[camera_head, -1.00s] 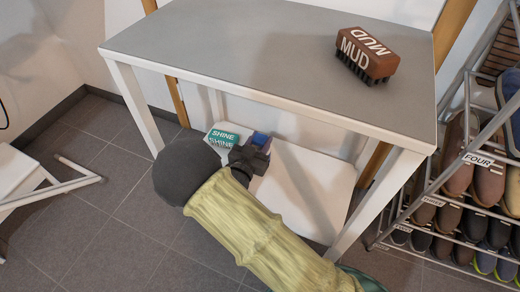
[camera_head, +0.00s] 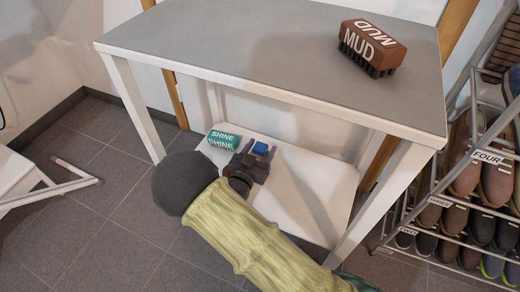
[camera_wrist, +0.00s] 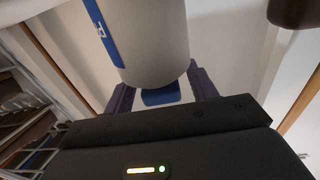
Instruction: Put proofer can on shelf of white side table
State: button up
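The proofer can is a pale cylinder with a blue stripe in the wrist view (camera_wrist: 155,40), large and close. Its small blue top shows in the head view (camera_head: 260,148) over the lower shelf (camera_head: 310,185) of the white side table (camera_head: 260,85). My gripper (camera_head: 260,151) reaches in under the tabletop. Its two fingers stand apart on either side of the blue top, with gaps visible. In the head view my gripper hides the can's body, so its contact with the shelf cannot be seen.
A green and white SHINE box (camera_head: 222,138) is on the lower shelf, left of my gripper. A brown MUD brush (camera_head: 371,46) lies on the tabletop above. A shoe rack (camera_head: 470,190) stands at the right. The lower shelf's right part is clear.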

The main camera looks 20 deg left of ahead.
jog(key=shift+s+r, duration=0.1)
jog(key=shift+r, duration=0.1)
jog(key=shift+s+a+p, duration=0.1)
jog(key=shift+s+p, duration=0.3)
jog(key=shift+p, duration=0.05)
jog(key=s+a+p, duration=0.1)
jog(key=s+p, duration=0.4)
jog(key=s, duration=0.6)
jog(key=shift+w+f, duration=0.1)
